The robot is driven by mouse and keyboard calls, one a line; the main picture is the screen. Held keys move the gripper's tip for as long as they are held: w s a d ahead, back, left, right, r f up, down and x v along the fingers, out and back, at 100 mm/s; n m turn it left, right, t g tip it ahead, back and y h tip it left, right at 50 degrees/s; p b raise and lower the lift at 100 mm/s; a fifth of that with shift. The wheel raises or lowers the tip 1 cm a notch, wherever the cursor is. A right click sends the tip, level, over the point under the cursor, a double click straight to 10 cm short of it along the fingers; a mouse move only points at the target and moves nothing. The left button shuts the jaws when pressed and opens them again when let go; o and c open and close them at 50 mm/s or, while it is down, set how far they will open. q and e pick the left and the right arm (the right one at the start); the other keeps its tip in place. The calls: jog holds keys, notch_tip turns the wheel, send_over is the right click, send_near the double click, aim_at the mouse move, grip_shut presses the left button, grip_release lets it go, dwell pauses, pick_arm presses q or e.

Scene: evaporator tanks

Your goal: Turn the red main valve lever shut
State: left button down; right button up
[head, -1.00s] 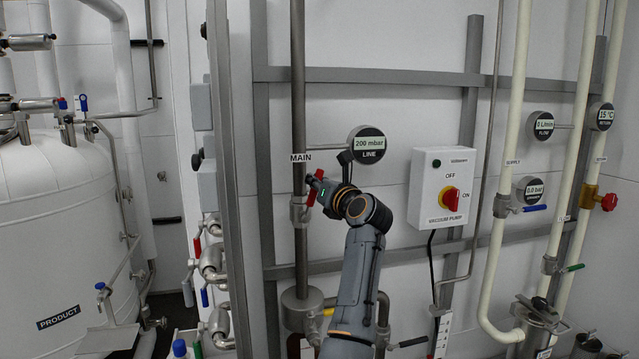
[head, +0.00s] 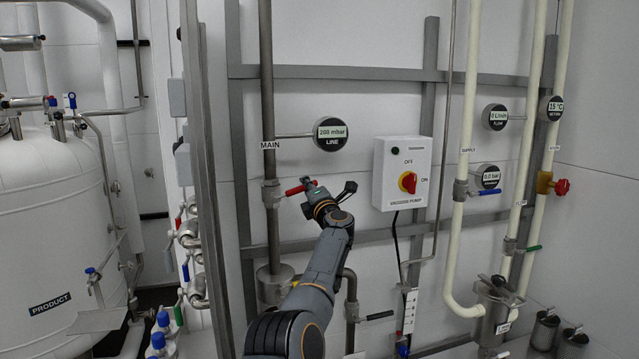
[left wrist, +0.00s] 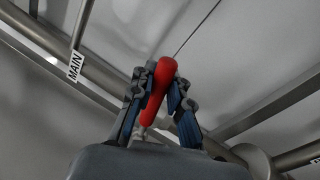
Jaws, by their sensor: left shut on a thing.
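The red main valve lever (head: 294,190) sits on the valve (head: 271,194) of the vertical pipe below the MAIN label (head: 270,145). It points out to the right of the pipe, nearly level and across it. My left gripper (head: 307,184) is at the lever's outer end. In the left wrist view the two fingers of the left gripper (left wrist: 159,82) are shut on the red lever (left wrist: 163,70), one on each side. The gripper hides the lever's outer end in the head view. My right gripper is not in view.
A LINE gauge (head: 331,134) reading 200 mbar is above the gripper. The vacuum pump switch box (head: 402,172) is to the right. A grey upright post (head: 205,180) and several small valves stand left of the pipe. Grey rails (head: 350,73) cross the wall.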

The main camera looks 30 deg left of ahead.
pick_arm(q)
jog(key=shift+w+d+f+m, duration=0.15)
jog(key=shift+d+f+m, duration=0.05)
jog(key=shift+f+m, duration=0.45)
jog(key=shift+f+m+h, duration=0.25)
jog(key=shift+h, duration=0.05)
jog(key=shift+w+f+m+t+p, duration=0.1)
jog(key=shift+f+m+t+p, duration=0.4)
jog(key=shift+f+m+p, duration=0.65)
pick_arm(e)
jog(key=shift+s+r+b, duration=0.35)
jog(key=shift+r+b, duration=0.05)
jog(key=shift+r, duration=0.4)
pick_arm(q)
jog(key=shift+r+m, duration=0.15)
jog(key=shift+m, duration=0.1)
jog(key=c, duration=1.3)
grip_release()
jog(key=shift+r, duration=0.25)
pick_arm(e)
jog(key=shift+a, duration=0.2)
